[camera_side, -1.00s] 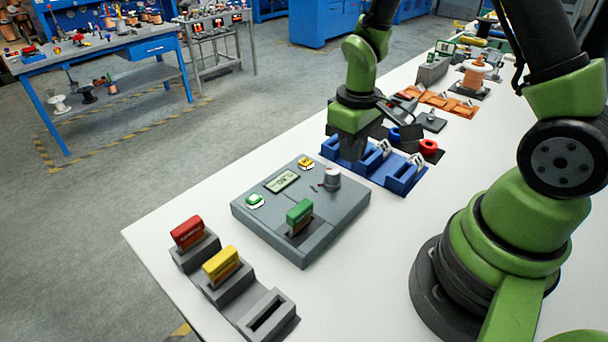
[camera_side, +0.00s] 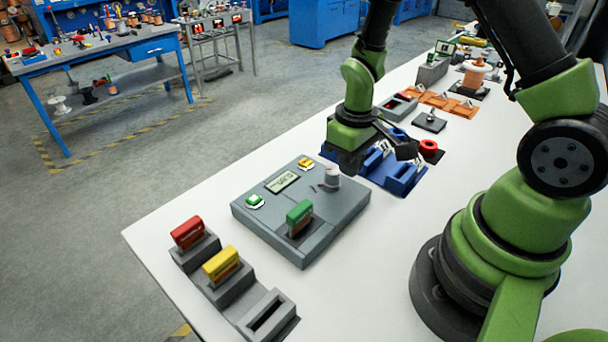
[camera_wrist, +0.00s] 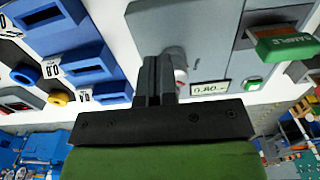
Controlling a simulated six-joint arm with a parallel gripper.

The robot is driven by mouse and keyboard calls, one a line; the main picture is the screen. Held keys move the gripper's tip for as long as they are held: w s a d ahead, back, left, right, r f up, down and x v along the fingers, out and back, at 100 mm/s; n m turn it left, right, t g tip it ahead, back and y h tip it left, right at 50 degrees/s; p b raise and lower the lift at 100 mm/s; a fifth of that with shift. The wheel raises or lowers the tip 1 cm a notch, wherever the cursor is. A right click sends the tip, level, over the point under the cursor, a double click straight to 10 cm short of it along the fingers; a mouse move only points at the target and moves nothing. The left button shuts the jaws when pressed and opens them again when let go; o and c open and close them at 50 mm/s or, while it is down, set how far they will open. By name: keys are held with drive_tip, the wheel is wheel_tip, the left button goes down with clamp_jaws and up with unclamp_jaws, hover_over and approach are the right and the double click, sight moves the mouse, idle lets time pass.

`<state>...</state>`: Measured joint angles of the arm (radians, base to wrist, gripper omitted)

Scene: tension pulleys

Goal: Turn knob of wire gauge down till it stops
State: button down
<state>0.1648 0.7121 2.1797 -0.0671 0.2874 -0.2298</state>
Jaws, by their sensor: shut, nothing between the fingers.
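The wire gauge (camera_side: 335,215) is a grey box on the white table, with a display (camera_side: 282,181), a green button (camera_side: 255,201), a yellow button (camera_side: 306,163) and a green sample block (camera_side: 299,217) standing in it. Its knob (camera_side: 332,177) is a light grey upright cylinder near the far right corner. In the wrist view, the display (camera_wrist: 209,88) appears to read 0.80. My gripper (camera_side: 345,163) is just behind the knob in the side view, over the edge of the blue holders. In the wrist view, its fingers (camera_wrist: 155,68) are shut, empty, and partly hide the knob (camera_wrist: 180,78).
Blue holders (camera_side: 402,180) with tags stand right beside the gauge, with a red ring (camera_side: 429,147) near them. Grey holders carry a red block (camera_side: 186,232) and a yellow block (camera_side: 221,264) in front.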

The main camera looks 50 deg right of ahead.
drive_tip(key=shift+a+f, duration=0.5)
drive_tip(key=shift+a, duration=0.1)
drive_tip(key=shift+w+a, duration=0.1)
drive_tip(key=shift+a, duration=0.7)
drive_tip(key=shift+s+a, duration=0.1)
drive_tip(key=shift+s, duration=0.45)
wheel_tip(320, 180, up, 6)
idle(0.4)
drive_tip(key=shift+w, duration=0.15)
